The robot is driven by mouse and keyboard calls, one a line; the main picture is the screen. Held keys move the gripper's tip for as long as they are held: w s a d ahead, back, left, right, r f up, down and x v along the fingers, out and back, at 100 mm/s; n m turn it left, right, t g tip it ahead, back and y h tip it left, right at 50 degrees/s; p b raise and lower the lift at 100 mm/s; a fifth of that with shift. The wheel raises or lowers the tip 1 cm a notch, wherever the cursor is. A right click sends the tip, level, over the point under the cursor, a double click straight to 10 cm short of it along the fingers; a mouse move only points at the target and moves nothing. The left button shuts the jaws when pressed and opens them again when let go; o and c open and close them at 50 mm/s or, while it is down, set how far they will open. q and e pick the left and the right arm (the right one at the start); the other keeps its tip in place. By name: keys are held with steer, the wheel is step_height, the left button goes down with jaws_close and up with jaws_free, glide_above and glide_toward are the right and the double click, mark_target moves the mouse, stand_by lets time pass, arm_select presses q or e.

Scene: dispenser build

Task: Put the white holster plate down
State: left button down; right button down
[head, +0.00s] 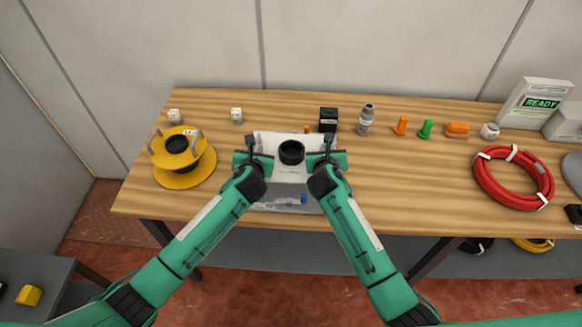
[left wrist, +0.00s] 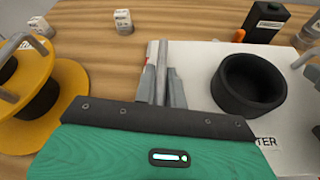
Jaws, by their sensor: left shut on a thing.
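The white holster plate (head: 272,145) is at the middle of the table, between my two grippers. It carries a black round holder (head: 291,152), and part of a printed label shows in the left wrist view. I cannot tell whether the plate touches the table.
A yellow spool (head: 184,158) stands left of the plate. A black box (head: 328,120) and grey bottle (head: 366,119) stand behind, right.

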arm_select(q)
steer(key=shift+f, duration=0.2)
arm_select(e)
steer(key=shift+f, duration=0.15)
